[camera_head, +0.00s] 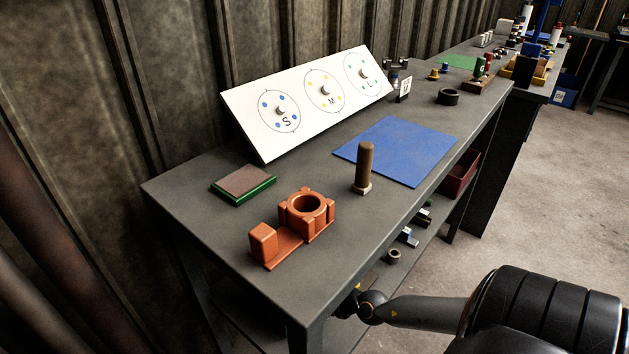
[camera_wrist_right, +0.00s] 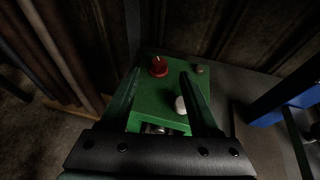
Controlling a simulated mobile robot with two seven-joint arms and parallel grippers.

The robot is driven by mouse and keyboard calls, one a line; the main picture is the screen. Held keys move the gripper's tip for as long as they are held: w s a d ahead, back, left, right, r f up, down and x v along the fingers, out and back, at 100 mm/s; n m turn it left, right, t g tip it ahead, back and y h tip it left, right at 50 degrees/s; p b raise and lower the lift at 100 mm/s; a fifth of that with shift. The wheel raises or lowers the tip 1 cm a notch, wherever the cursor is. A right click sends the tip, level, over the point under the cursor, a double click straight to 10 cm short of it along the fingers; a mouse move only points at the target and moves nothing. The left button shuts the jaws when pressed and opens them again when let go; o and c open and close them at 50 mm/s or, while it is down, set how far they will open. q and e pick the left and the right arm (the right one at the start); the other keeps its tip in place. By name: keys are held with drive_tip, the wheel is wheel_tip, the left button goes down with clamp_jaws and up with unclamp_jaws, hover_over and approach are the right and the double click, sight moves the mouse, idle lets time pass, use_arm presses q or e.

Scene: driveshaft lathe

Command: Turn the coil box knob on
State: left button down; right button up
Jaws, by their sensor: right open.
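A green box (camera_wrist_right: 155,101) shows in the right wrist view; I take it as the coil box. It has a red knob (camera_wrist_right: 158,68) with a light mark near its far edge, a white knob (camera_wrist_right: 180,105) nearer, and a small greyish knob (camera_wrist_right: 199,69) at the far right. My right gripper (camera_wrist_right: 161,74) is open, its fingers on either side of the red knob in the picture. Whether they touch anything I cannot tell. I cannot make out this box in the head view, where the right gripper is hidden too. My left gripper is not in view.
A blue post (camera_wrist_right: 285,97) stands right of the box. In the head view, the dark bench (camera_head: 215,218) holds an orange fixture (camera_head: 265,243), a brown peg (camera_head: 364,165), a blue mat (camera_head: 400,148) and a white board (camera_head: 250,105). A corrugated wall stands behind.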

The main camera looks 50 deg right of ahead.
drive_tip(key=v, duration=0.9)
idle(0.6)
